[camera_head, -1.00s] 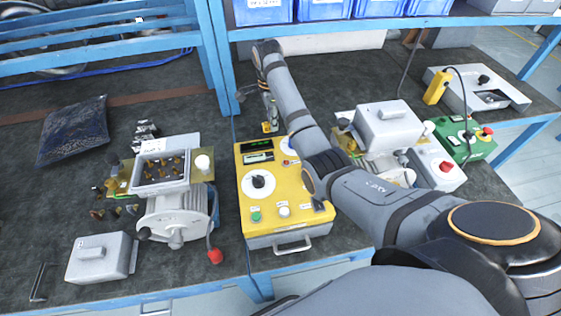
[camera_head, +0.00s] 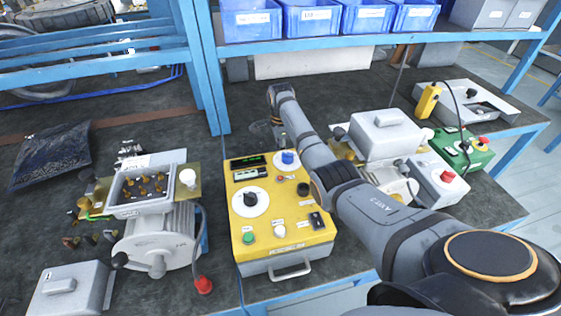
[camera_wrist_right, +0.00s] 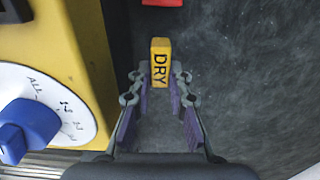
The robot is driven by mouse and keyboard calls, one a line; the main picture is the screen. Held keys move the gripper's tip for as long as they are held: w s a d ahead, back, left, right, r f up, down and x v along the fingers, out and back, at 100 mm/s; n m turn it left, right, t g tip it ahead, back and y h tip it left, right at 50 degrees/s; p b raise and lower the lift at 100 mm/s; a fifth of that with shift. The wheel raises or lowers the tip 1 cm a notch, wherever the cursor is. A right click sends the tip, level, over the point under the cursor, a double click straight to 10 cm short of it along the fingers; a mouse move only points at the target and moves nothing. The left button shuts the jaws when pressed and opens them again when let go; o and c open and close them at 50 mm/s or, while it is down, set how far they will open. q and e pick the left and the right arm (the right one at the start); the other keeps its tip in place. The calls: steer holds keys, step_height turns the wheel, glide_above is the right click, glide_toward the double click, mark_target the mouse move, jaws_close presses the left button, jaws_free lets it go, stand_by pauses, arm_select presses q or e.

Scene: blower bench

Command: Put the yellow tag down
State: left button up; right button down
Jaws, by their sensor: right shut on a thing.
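The yellow tag (camera_wrist_right: 160,62) is a small block marked DRY. It stands out between the fingertips of my right gripper (camera_wrist_right: 158,78) in the right wrist view, above or on the dark bench mat. The gripper is shut on it. I cannot tell whether the tag touches the mat. In the head view my right arm reaches over to the mat behind the yellow control box (camera_head: 280,215), and its forearm hides the gripper and tag. My left gripper is not in view.
The box's yellow side and blue knob (camera_wrist_right: 28,130) are close left of the gripper in the wrist view. A red object (camera_wrist_right: 162,2) lies just beyond the tag. A motor with an open terminal box (camera_head: 155,235) stands left. Dark mat right of the tag is clear.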

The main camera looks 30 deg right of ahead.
step_height(320, 180, down, 5)
steer(key=shift+r, duration=0.1)
stand_by(0.3)
steer(key=shift+b, duration=0.3)
steer(key=c, duration=1.3)
jaws_free()
steer(key=shift+o, duration=0.2)
steer(key=shift+r, duration=0.15)
step_height(320, 180, up, 12)
steer(key=shift+f+p, duration=0.1)
steer(key=shift+p, duration=0.2)
